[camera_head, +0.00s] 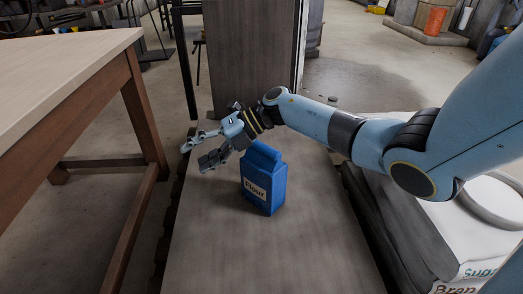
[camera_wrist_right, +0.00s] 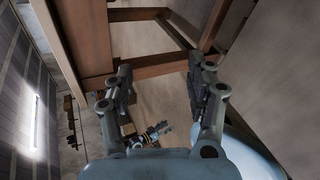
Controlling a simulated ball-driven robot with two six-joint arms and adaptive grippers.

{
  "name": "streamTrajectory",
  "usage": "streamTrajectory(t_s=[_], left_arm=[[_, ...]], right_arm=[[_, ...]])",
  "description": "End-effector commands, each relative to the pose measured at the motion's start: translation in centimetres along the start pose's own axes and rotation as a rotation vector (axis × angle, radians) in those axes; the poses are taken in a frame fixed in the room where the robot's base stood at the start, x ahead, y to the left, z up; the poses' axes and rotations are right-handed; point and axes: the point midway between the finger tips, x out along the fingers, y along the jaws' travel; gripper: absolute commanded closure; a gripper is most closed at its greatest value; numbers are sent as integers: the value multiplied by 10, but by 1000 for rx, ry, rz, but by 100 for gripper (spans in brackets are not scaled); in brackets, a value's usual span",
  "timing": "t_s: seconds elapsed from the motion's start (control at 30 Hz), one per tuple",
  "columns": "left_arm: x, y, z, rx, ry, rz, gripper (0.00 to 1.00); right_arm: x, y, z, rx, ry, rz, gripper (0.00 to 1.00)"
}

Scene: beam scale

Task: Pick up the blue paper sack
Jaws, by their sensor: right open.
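The blue paper sack (camera_head: 264,183) stands upright on a grey-brown wooden surface in the head view, with a "Flour" label on its front. My right gripper (camera_head: 196,154) is open and empty above and to the left of the sack's top in the head view. Its fingers point left, away from the sack. The wrist view shows the two fingers of the right gripper (camera_wrist_right: 160,78) spread apart with nothing between them. The sack cannot be made out in the wrist view.
A wooden table (camera_head: 60,75) stands at the left. A dark upright panel (camera_head: 250,60) rises behind the sack. At the right lie white sacks (camera_head: 475,255) with partly visible lettering. The surface in front of the blue sack is clear.

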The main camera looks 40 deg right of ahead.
Motion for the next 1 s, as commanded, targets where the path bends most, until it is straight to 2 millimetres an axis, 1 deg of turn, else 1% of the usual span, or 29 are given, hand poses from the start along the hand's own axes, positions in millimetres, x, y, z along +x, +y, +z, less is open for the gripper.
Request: streamTrajectory(t_s=[0.03,0.1,0.17,0.23,0.27,0.3,0.4,0.5,0.53,0.63,0.8,0.9,1.0], left_arm=[[13,2,0,4,-6,1,48],[12,4,-6,7,-9,2,48],[10,6,-11,10,-13,4,48],[7,8,-15,13,-16,5,48],[6,9,-16,14,-17,6,48],[4,10,-18,15,-19,6,48],[-2,12,-22,18,-22,8,48],[-7,12,-24,20,-23,9,48],[-8,13,-24,20,-23,9,48],[-13,14,-28,21,-14,12,48],[-23,18,-40,20,22,21,48],[-29,19,-45,20,39,25,48],[-33,20,-48,20,49,28,48]], right_arm=[[0,-19,6,-114,75,-94,44],[-15,-34,16,-252,173,-249,44],[-34,-46,28,-340,243,-390,44],[-61,-60,43,-408,304,-555,44],[-73,-64,49,-426,325,-622,44],[-89,-68,56,-442,346,-704,44],[-124,-73,71,-451,378,-873,44],[-149,-72,79,-442,388,-978,44],[-154,-72,80,-438,391,-999,44],[-159,-78,80,-428,395,-1036,44],[-147,-104,78,-427,397,-1040,44],[-141,-115,76,-428,396,-1039,44],[-139,-120,76,-429,395,-1039,44]])
